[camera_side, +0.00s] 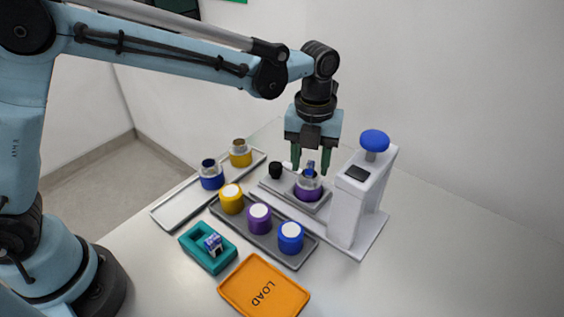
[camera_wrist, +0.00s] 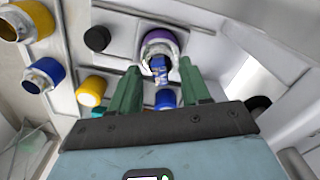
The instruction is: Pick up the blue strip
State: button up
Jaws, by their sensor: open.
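My gripper (camera_side: 310,162) points down with its two green fingers apart, above the machine's tray. A blue strip (camera_side: 311,168) stands up out of an open purple jar (camera_side: 308,193) below and between the fingertips. In the wrist view the strip (camera_wrist: 158,69) shows with white markings beside the mouth of the purple jar (camera_wrist: 160,40), ahead of the open green fingers (camera_wrist: 160,85). I cannot tell whether a finger touches the strip. More blue-and-white strips (camera_side: 213,243) appear to stand in a teal holder (camera_side: 192,242) at the front left.
A white press with a blue knob (camera_side: 374,140) stands close right of my gripper. A black cap (camera_side: 276,170) lies left of the jar. Yellow, purple and blue capped jars stand in a grey tray (camera_side: 270,247). An orange LOAD tray (camera_side: 237,297) is in front. The right tabletop is clear.

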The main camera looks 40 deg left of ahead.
aim_at(310, 165)
grip_shut()
jog(key=shift+r, duration=0.1)
dwell(0.3)
notch_tip(310, 165, up, 15)
dwell(1.5)
